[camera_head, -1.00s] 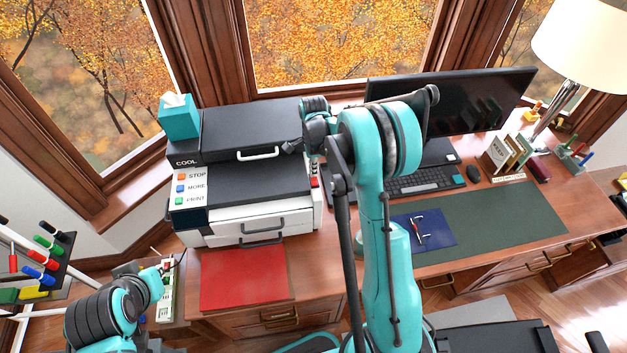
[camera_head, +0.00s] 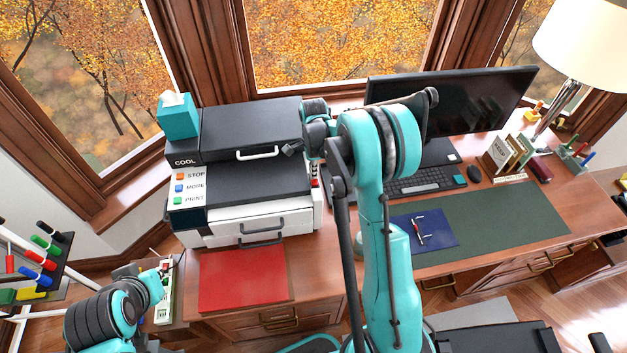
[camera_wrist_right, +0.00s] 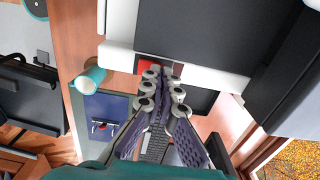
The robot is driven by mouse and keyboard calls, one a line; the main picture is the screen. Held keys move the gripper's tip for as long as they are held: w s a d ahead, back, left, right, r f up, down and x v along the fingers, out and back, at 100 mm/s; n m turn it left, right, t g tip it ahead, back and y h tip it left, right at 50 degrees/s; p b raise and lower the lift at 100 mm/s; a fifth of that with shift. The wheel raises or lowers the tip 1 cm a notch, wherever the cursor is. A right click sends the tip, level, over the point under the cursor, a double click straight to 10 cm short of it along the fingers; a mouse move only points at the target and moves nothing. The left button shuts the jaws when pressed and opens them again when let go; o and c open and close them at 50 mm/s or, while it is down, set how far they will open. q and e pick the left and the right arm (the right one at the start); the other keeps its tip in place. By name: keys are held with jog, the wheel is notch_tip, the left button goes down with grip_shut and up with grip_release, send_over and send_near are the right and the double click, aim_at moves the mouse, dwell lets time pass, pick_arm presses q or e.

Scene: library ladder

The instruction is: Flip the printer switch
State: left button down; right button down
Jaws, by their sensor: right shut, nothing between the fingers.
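The printer (camera_head: 258,185) stands at the left of the desk, black and white, with STOP, MORE and PRINT labels on its side. A red switch (camera_head: 315,183) shows on its right side, partly hidden by my right arm. In the right wrist view a red patch (camera_wrist_right: 146,66) shows beside the white printer edge, just beyond the fingertips. My right gripper (camera_wrist_right: 162,74) is shut and empty, close to that edge; contact cannot be told.
A tissue box (camera_head: 178,116) sits on the printer. A monitor (camera_head: 455,100), keyboard (camera_head: 425,181) and lamp (camera_head: 590,45) stand to the right. A red mat (camera_head: 243,279) lies in front of the printer. A mug (camera_wrist_right: 90,77) stands near the gripper in the wrist view.

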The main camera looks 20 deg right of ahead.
jog(key=shift+f, duration=0.3)
jog(key=shift+r+p, duration=1.7)
jog(key=shift+r, duration=1.9)
jog(key=shift+s+f, duration=0.1)
